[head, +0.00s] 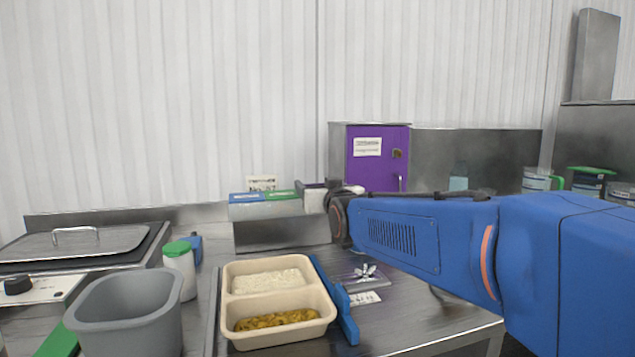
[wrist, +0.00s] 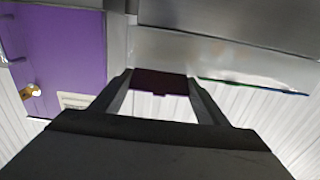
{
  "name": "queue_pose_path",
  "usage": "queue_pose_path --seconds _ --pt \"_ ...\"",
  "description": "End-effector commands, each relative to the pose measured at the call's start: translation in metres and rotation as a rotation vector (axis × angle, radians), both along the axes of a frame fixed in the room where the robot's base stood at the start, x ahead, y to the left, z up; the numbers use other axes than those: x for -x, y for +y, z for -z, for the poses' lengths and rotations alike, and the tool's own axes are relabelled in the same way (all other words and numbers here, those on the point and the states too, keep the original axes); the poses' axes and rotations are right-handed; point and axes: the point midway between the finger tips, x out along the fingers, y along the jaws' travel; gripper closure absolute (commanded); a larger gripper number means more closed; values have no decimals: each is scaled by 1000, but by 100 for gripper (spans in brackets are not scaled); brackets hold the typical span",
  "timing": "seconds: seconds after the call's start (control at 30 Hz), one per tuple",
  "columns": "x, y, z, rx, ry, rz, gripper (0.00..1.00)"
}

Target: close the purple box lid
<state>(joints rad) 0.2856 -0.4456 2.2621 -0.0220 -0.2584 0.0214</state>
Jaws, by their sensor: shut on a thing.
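A row of small boxes stands on a steel ledge in the head view. The purple box (head: 313,203) is at its right end, beside the green-lidded box (head: 282,195) and the blue-lidded box (head: 247,198). My gripper (head: 332,189) is at the purple box, and partly hides it. In the wrist view the dark purple lid (wrist: 160,82) shows between the fingertips of my gripper (wrist: 161,84), which is shut on it. How far the lid is tilted is hard to tell.
A purple-doored cabinet (head: 378,160) stands close behind my gripper. Below are a beige two-part tray (head: 228,300) of food, a blue-handled tool (head: 340,305), a grey tub (head: 125,310), a green-capped shaker (head: 179,270) and a lidded hot plate (head: 75,245).

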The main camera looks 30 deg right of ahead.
Motion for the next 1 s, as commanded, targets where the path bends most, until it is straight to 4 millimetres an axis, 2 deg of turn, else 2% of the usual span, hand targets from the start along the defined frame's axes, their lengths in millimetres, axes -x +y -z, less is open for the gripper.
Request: queue_pose_path --seconds 0.03,0.13,0.67,0.7,0.77,1.0 --pt "0 0 7 -3 12 0 72" --pt "0 0 10 -4 12 0 73" --pt "1 0 12 -4 12 0 72" --pt "1 0 12 -4 12 0 30" --pt "1 0 11 -4 12 0 16" --pt "1 0 9 -2 8 0 13"
